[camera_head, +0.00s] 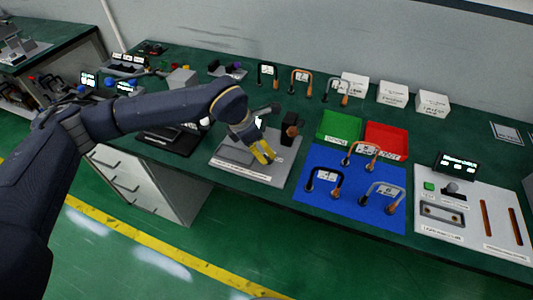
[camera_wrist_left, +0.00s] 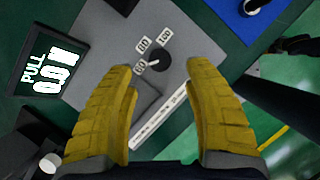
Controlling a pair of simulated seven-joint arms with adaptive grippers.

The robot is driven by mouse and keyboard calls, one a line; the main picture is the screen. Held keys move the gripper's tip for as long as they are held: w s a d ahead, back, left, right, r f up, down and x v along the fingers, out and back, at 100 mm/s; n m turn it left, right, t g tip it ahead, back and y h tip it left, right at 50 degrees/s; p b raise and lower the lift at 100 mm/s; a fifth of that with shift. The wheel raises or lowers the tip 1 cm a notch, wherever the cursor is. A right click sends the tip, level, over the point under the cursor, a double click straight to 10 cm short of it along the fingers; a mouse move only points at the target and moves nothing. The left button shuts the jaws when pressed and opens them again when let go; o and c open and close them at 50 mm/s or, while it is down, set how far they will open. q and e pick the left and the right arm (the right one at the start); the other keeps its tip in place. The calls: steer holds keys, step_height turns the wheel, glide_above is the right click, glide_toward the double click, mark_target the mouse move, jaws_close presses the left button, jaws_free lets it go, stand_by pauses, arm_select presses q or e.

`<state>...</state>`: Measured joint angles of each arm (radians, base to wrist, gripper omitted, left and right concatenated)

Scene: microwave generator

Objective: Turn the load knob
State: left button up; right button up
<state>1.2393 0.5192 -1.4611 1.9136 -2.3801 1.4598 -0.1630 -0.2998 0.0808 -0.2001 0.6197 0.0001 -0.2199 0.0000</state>
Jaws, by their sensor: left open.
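The load knob (camera_wrist_left: 158,60) is a dark round dial with a white pointer, on a grey panel (camera_wrist_left: 85,85) with small white labels around it. In the head view the panel (camera_head: 283,174) lies on the green bench, and the knob is mostly hidden by the yellow fingers. My left gripper (camera_head: 268,158) points down over the panel, open and empty. In the left wrist view its two fingers (camera_wrist_left: 165,90) stand wide apart, with the knob beyond and between their tips. Touching cannot be seen. My right gripper cannot be made out.
A black display (camera_wrist_left: 48,65) reading PULL stands beside the panel. A dark and brown fixture (camera_head: 291,127) stands at the panel's back.

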arm_select(q)
steer(key=v, duration=0.6)
steer(key=shift+r, duration=0.1)
stand_by(0.3)
